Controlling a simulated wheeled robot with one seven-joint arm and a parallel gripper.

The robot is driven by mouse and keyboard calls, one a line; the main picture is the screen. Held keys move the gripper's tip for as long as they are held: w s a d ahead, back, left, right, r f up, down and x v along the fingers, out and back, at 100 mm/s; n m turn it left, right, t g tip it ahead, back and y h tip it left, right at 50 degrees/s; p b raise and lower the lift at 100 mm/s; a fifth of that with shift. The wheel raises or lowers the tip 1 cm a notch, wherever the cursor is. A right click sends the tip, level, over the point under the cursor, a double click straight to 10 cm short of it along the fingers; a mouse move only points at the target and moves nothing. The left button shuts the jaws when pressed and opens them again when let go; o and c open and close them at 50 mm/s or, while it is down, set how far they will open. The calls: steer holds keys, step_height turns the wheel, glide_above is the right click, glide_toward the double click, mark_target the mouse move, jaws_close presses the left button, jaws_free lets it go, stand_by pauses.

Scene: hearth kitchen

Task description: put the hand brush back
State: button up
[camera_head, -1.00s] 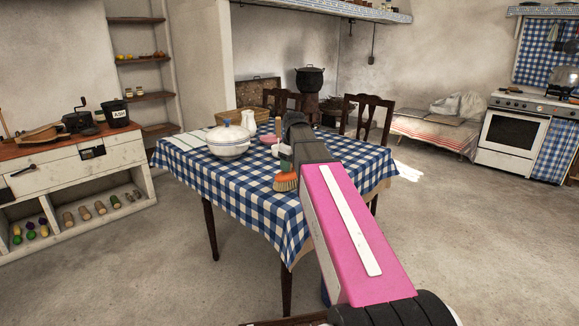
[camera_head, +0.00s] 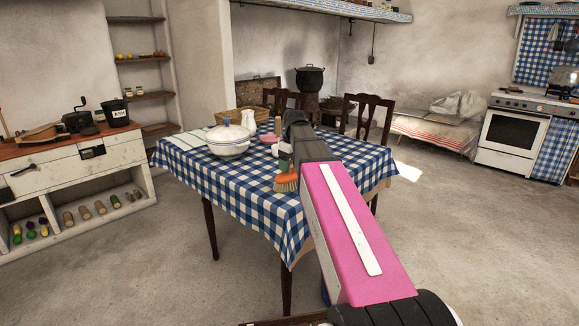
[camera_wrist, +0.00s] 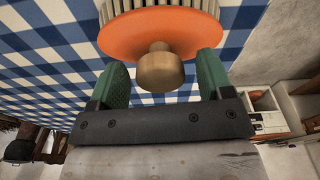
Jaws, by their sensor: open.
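The hand brush (camera_head: 286,183) has an orange body and pale bristles, and is at the near right edge of the checked table (camera_head: 234,183). In the wrist view the brush (camera_wrist: 160,38) shows its orange rim and a brown wooden knob, with bristles at the top of the picture. My gripper (camera_wrist: 161,70) is open, with one green finger on each side of the knob. A gap shows between each finger and the knob. In the head view my arm partly hides the brush and gripper.
A white tureen (camera_head: 229,139), a pink bowl (camera_head: 268,139) and a basket (camera_head: 238,115) stand on the table. Chairs (camera_head: 367,118) are behind it. A sideboard (camera_head: 75,170) is at left, a stove (camera_head: 511,137) at right. The floor at right is clear.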

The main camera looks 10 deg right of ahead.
step_height(320, 180, up, 11)
steer(key=s, duration=0.1)
steer(key=shift+d, duration=0.45)
steer(key=shift+s, duration=0.15)
